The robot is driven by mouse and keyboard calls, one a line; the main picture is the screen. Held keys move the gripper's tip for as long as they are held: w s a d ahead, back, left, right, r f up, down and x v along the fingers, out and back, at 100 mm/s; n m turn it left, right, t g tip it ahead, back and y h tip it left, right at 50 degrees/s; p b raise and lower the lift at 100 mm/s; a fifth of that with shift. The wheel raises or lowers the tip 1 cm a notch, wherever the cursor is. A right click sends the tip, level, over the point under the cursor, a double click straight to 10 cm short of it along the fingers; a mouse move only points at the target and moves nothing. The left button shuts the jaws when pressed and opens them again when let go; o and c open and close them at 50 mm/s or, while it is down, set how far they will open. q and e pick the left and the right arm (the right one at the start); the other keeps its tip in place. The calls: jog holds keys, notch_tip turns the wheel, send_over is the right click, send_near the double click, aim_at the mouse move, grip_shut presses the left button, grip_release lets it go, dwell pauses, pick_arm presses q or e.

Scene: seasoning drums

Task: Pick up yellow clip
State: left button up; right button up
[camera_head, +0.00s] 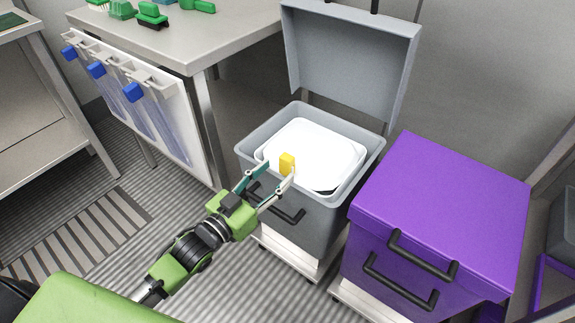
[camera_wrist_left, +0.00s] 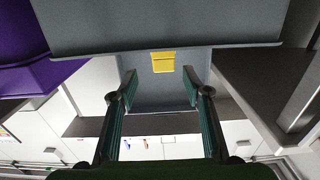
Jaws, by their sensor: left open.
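The yellow clip (camera_head: 287,163) is a small block at the near side of the open grey drum (camera_head: 370,160), in front of the white contents. In the left wrist view the clip (camera_wrist_left: 163,62) shows beyond and roughly between my fingertips. My left gripper (camera_head: 276,172) is open, with its fingertips at the drum's near rim and close to the clip. In the wrist view the left gripper (camera_wrist_left: 160,84) has its two fingers apart with nothing between them. I cannot tell whether a finger touches the clip. My right gripper is not in view.
The grey drum's lid (camera_head: 348,60) stands open behind it. A closed purple drum (camera_head: 445,190) with black handles stands to the right. The striped floor at left is mostly clear.

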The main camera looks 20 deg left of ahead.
aim_at(284, 162)
pick_arm(q)
jog(key=shift+x, duration=0.8)
jog(key=x, duration=0.1)
jog(key=b+x, duration=0.1)
jog(key=x, duration=0.1)
jog(key=shift+w+a, duration=0.3)
jog(key=shift+w+d, duration=0.2)
jog(key=shift+w, duration=0.45)
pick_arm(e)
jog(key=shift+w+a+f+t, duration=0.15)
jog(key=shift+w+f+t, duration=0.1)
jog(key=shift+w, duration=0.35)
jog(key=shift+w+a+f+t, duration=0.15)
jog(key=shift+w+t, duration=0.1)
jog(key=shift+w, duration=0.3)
pick_arm(q)
jog(key=c, duration=1)
